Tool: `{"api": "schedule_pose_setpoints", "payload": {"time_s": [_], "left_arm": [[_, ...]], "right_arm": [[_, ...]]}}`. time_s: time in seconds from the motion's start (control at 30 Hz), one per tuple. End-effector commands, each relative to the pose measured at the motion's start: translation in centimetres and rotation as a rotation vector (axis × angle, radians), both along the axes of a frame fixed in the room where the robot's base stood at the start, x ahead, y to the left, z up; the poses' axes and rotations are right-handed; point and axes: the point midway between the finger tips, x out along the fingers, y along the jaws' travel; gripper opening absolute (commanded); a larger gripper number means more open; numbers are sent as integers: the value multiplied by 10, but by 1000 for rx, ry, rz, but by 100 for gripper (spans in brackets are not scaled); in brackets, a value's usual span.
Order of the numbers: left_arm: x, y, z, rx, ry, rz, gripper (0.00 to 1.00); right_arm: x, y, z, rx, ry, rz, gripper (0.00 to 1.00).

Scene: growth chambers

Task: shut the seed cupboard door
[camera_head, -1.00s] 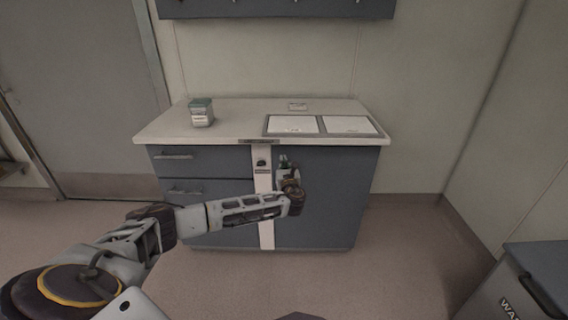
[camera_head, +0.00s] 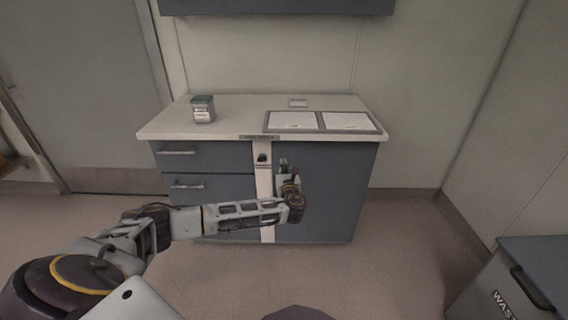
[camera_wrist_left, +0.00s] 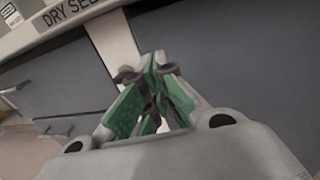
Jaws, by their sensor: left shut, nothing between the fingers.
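The seed cupboard door (camera_head: 335,190) is the dark blue-grey panel on the right half of the cabinet under the counter. It looks flush with the cabinet front. It also shows in the wrist view (camera_wrist_left: 240,60). My left gripper (camera_head: 284,163) is in front of the door, close to its left edge beside the pale vertical strip (camera_head: 263,185). In the wrist view the green-padded fingers (camera_wrist_left: 152,62) are together and empty, pointing at the cabinet front. I cannot tell whether they touch the door. My right gripper is not in view.
Drawers (camera_head: 205,160) fill the cabinet's left half. On the counter (camera_head: 230,118) stand a green-lidded jar (camera_head: 203,110) and a framed pair of white panels (camera_head: 320,131). A waste bin (camera_head: 510,285) stands at lower right. The floor right of the cabinet is clear.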

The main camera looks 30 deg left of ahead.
Motion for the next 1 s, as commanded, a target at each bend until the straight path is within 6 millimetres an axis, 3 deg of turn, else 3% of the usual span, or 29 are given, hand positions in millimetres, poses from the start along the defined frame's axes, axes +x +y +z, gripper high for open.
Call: {"api": "schedule_pose_setpoints", "payload": {"time_s": [0.07,0.17,0.5,1.0], "left_arm": [[-8,-5,1,-1,2,-1,0],[-18,-11,0,-1,3,-2,0],[-44,-27,0,-1,2,-1,0],[-47,-29,0,-1,1,-1,0]], "right_arm": [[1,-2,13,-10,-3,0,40],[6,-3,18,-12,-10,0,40],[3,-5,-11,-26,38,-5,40],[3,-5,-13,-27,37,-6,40]]}}
